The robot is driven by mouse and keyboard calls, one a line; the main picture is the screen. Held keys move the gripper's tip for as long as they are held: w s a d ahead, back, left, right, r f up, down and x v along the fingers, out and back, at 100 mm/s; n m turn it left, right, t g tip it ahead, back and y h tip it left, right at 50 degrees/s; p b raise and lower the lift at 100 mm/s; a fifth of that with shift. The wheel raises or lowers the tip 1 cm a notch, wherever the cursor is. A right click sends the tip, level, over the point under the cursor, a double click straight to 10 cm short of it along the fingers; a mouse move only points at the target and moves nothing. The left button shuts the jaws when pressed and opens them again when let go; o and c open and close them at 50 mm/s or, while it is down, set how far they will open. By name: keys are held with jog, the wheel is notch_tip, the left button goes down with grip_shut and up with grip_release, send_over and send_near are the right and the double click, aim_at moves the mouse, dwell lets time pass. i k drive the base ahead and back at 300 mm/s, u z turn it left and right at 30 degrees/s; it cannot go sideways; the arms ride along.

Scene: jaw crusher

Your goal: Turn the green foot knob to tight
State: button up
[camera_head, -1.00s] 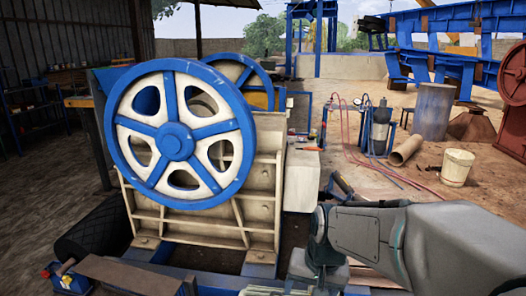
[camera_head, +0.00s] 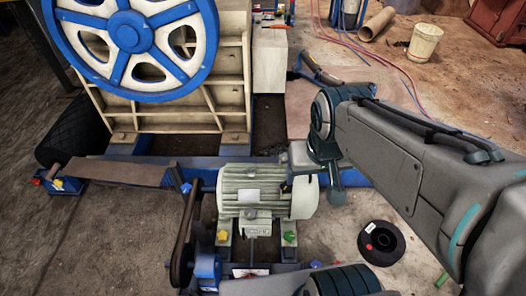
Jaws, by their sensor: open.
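The green foot knob (camera_head: 289,237) is a small green piece at the right foot of a pale grey-green electric motor (camera_head: 251,192), in the lower middle of the head view. A yellow knob (camera_head: 222,236) sits at the motor's left foot. The way the green knob is turned is too small to read. My arm reaches in from the right, and its bent joint is above and right of the motor. I cannot make out my gripper's fingers in this view.
A jaw crusher with a big blue and white flywheel (camera_head: 128,35) stands behind the motor. A belt and pulley (camera_head: 182,240) are left of the motor. A black round spool (camera_head: 381,242) lies on the floor to the right. A white bucket (camera_head: 424,42) stands far right.

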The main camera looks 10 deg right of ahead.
aim_at(289, 236)
jog(key=u, duration=1.25)
jog(key=k, duration=0.85)
jog(key=z, duration=1.45)
jog(key=i, duration=0.5)
